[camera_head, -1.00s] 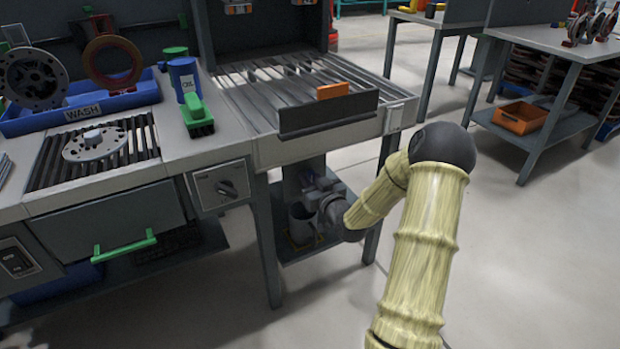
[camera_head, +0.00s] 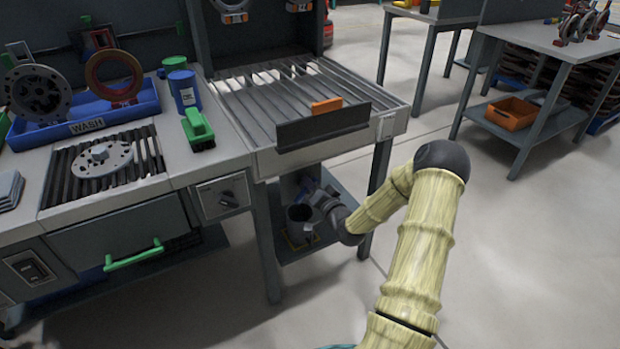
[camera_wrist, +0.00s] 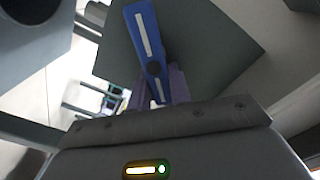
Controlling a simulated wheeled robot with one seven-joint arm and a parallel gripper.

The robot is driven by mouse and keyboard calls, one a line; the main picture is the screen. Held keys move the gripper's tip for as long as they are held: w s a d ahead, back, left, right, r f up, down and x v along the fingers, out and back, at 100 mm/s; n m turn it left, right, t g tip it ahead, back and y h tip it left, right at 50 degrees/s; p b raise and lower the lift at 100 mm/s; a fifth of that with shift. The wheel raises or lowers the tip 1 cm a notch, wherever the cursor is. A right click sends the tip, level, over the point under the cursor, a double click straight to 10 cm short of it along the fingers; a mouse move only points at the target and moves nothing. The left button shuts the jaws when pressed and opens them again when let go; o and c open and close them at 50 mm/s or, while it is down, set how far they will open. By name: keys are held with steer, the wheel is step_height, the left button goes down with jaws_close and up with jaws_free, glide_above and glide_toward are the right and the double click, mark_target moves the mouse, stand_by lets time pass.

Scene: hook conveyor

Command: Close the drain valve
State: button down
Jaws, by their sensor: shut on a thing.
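The drain valve's blue handle (camera_wrist: 152,48), a flat lever with a white stripe, stands upright and slightly tilted in the wrist view. My gripper (camera_wrist: 155,90) is shut on the lower end of this handle, with its purplish fingers on either side. In the head view, my gripper (camera_head: 318,190) is low under the draining table, in shadow beside its front leg. The valve body is mostly hidden there by my wrist and the table's shade.
A grey bucket (camera_head: 300,222) stands on the lower shelf below my gripper. The slatted table (camera_head: 300,95) with its front plate (camera_head: 322,127) is overhead, and its right leg (camera_head: 378,185) is close to my forearm. Open floor (camera_head: 520,260) lies to the right.

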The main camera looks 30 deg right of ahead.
steer(key=m, duration=0.1)
steer(key=m+p, duration=0.1)
steer(key=m, duration=0.1)
steer(key=m+p, duration=0.1)
steer(key=shift+d+f+m, duration=0.3)
steer(key=shift+d+f, duration=0.05)
steer(key=shift+f, duration=0.05)
steer(key=shift+f+m+p, duration=0.25)
steer(key=shift+m+p, duration=0.2)
steer(key=shift+m, duration=0.55)
steer(key=shift+f+m+p, duration=0.25)
steer(key=shift+m+p, duration=0.15)
steer(key=shift+m, duration=0.6)
steer(key=c, duration=1.3)
jaws_free()
steer(key=s+p, duration=0.1)
steer(key=s, duration=0.4)
steer(key=s+p, duration=0.1)
steer(key=s, duration=0.5)
steer(key=s+p, duration=0.1)
steer(key=s, duration=0.5)
steer(key=shift+s+d, duration=0.25)
steer(key=shift+d, duration=0.1)
